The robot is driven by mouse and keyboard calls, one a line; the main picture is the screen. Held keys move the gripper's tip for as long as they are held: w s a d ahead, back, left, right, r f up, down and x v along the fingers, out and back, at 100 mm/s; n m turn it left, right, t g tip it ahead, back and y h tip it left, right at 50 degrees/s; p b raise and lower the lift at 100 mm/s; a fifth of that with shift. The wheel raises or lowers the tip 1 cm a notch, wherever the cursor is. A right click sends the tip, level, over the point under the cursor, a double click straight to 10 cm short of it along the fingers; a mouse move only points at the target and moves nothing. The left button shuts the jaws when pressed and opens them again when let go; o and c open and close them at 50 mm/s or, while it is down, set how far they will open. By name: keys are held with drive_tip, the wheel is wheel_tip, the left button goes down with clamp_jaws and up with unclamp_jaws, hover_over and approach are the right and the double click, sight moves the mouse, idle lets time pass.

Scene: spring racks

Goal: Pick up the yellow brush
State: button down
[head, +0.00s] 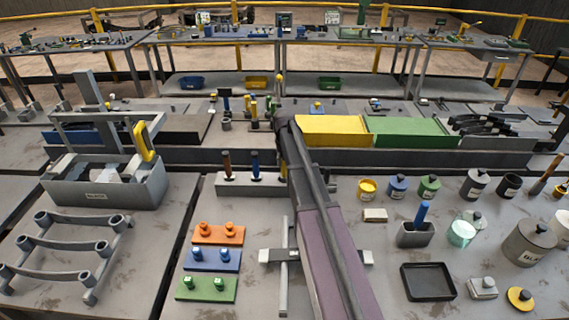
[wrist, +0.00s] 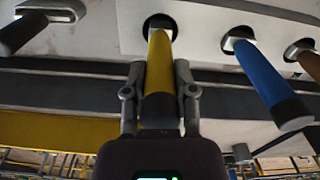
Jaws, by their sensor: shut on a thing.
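The yellow brush (wrist: 159,60) shows in the wrist view as a yellow handle with a dark end. Its metal neck sits in a round hole of the pale holder block (wrist: 200,25). My gripper (wrist: 159,75) has one finger on each side of the handle and is shut on it. In the head view the holder block (head: 225,187) stands on the middle bench, and my arm hides its right part and my gripper. Only a thin yellow sliver (head: 283,170) shows beside my arm. The bristles are not visible.
A blue-handled tool (wrist: 268,82) and a brown-handled one (wrist: 305,58) stand in the same block, right of the yellow one in the wrist view. A dark handle (wrist: 22,33) is to the left. Yellow (head: 332,128) and green (head: 410,132) bins lie behind the block.

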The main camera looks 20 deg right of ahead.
drive_tip(key=shift+r+p, duration=4.65)
drive_tip(key=shift+r, duration=0.15)
drive_tip(key=shift+f+b, duration=1.25)
drive_tip(key=shift+f, duration=0.05)
